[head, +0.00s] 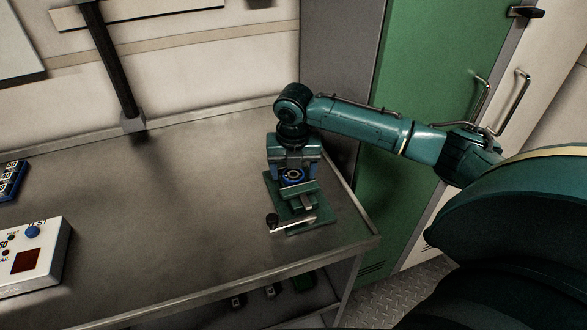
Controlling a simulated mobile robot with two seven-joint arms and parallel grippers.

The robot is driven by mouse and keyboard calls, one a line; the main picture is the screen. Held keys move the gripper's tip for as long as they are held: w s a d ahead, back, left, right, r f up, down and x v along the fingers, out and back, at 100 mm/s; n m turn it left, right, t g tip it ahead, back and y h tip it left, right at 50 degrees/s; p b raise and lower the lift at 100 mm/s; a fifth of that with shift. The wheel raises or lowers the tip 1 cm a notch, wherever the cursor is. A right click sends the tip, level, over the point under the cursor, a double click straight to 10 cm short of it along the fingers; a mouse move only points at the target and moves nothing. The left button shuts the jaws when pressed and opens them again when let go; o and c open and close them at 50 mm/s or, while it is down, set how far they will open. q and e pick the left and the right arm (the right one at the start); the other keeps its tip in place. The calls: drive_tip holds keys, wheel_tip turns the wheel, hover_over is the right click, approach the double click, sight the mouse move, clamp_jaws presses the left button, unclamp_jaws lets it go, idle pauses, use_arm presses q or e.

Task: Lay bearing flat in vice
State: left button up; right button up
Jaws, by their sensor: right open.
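The green vice (296,226) stands near the right end of the metal bench, with its crank handle toward the front. The bearing (293,175), a small ring with blue around a dark middle, appears to lie flat at the vice's jaws. My right gripper (293,168) points down over the back of the vice. Its fingers are open, one on each side of the bearing, and do not appear to grip it. The gripper hides the rear of the vice. Exact contact between bearing and jaws is too small to tell. My left gripper is out of view.
A white test box (40,257) with a blue button stands at the bench's left front, and a blue box (12,180) sits behind it. The middle of the bench (160,220) is clear. A green cabinet door (415,75) stands beyond the bench's right edge.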

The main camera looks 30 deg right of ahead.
sight(294, 180)
use_arm(q)
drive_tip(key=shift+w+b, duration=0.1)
drive_tip(key=shift+b, duration=0.4)
use_arm(e)
wheel_tip(294, 180, up, 12)
drive_tip(key=s, duration=0.1)
drive_tip(key=shift+s+a, duration=0.15)
drive_tip(key=shift+a, duration=0.2)
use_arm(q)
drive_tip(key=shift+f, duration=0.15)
use_arm(e)
drive_tip(key=shift+r, duration=0.1)
